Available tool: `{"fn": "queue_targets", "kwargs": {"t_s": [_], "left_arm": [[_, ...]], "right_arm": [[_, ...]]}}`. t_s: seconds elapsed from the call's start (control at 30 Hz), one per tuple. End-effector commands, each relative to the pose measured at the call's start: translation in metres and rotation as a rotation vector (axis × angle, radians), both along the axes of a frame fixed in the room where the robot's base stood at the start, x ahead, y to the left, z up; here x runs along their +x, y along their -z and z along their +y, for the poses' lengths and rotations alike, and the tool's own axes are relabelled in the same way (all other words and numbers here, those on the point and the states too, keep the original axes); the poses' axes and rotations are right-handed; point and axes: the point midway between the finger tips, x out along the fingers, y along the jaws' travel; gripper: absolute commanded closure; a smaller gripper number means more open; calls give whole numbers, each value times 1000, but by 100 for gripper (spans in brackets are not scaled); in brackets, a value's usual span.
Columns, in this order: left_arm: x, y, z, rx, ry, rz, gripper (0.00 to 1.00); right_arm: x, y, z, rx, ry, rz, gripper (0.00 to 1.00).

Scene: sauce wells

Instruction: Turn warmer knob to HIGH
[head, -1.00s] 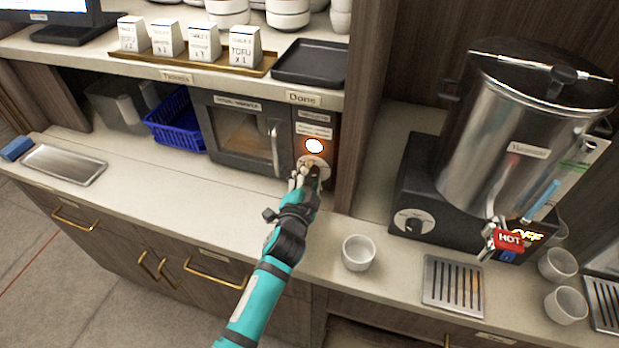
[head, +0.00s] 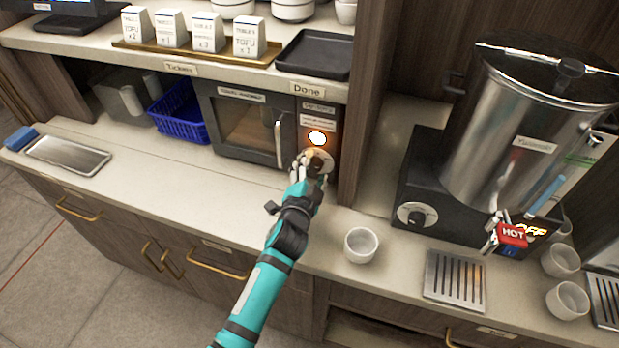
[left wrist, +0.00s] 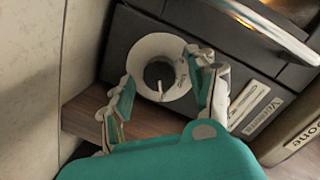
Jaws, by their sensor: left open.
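The warmer (head: 245,125) is a dark box with a glass door, under the shelf in the head view. Its knob (head: 317,162) sits on a pale round dial on the right panel, below a glowing orange-white light (head: 317,138). My left gripper (head: 308,166) is at the dial and partly covers it. In the left wrist view, the white dial ring (left wrist: 143,52) surrounds the dark knob (left wrist: 158,78). The open fingers of my left gripper (left wrist: 160,80) stand either side of the knob; contact cannot be told. The dial's lettering is too small to read. My right gripper is not in view.
The warmer's door handle (head: 278,143) is just left of the gripper. A wooden divider (head: 362,110) stands close on the right. A white cup (head: 361,245) is on the counter right of my forearm. A steel urn (head: 525,130) stands farther right.

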Motion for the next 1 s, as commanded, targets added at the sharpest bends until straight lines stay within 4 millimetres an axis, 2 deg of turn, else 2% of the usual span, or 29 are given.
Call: {"fn": "queue_targets", "kwargs": {"t_s": [0.17,0.4,0.53,0.7,1.0], "left_arm": [[-26,-2,6,0,1,2,42],[-76,-9,18,1,0,4,42],[-97,-13,22,1,1,3,42],[-111,-15,25,1,1,2,42],[-113,-16,26,1,1,1,42]], "right_arm": [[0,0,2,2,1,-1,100],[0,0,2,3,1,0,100],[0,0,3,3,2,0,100],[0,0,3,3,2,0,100],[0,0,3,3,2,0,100]]}}
